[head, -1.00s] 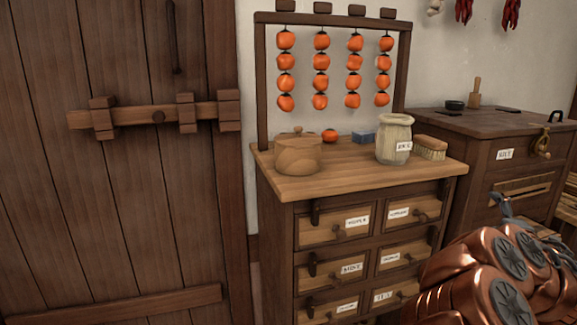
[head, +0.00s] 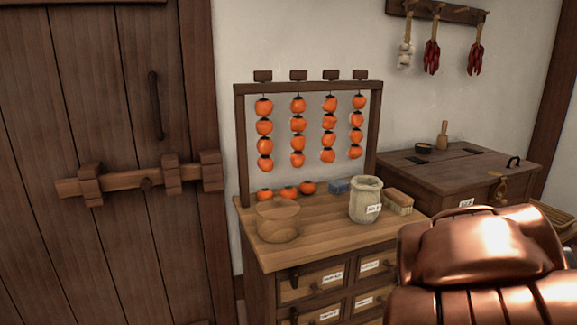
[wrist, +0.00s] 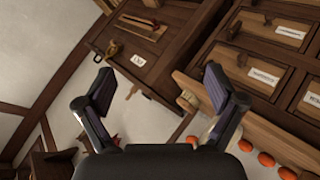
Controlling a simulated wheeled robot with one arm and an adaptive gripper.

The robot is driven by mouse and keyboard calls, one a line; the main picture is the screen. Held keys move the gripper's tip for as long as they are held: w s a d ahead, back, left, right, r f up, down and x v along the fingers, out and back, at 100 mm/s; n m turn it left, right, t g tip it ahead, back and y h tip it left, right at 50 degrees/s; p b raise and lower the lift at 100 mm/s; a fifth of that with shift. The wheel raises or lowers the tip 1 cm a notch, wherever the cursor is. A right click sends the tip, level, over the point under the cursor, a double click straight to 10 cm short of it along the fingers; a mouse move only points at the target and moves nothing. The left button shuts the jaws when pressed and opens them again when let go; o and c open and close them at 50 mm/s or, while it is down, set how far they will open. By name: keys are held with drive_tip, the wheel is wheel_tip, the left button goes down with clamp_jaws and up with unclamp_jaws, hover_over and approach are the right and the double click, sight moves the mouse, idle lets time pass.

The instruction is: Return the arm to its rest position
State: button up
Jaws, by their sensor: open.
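My gripper (wrist: 160,90) shows in the wrist view with its two dark fingers spread wide and nothing between them. The wrist view is tilted; beyond the fingers are the labelled chest and drawers, apart from the fingertips. In the head view my copper-coloured arm (head: 480,250) fills the lower right, in front of the drawer cabinet's right side and the chest. My gripper itself is not visible in the head view.
A drawer cabinet (head: 258,252) carries a round wooden pot (head: 277,222), a pale labelled jar (head: 366,203), a brush (head: 398,202), a blue block (head: 339,186) and loose persimmons (head: 289,193) under a hanging rack (head: 240,140). A chest (head: 400,168) stands right. A barred door (head: 90,90) is left.

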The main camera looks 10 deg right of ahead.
drive_tip(key=s+a+r+g+y+p, duration=0.1)
drive_tip(key=s+a+g+y+p, duration=0.3)
drive_tip(key=s+a, duration=0.8)
drive_tip(key=s+a+r+g+y+p, duration=0.2)
drive_tip(key=s+a+g+y+p, duration=0.2)
drive_tip(key=s+a+p, duration=0.4)
drive_tip(key=s+a, duration=0.4)
drive_tip(key=a, duration=0.4)
drive_tip(key=shift+s+r+g, duration=0.25)
drive_tip(key=shift+s+g, duration=0.1)
drive_tip(key=shift+g, duration=0.05)
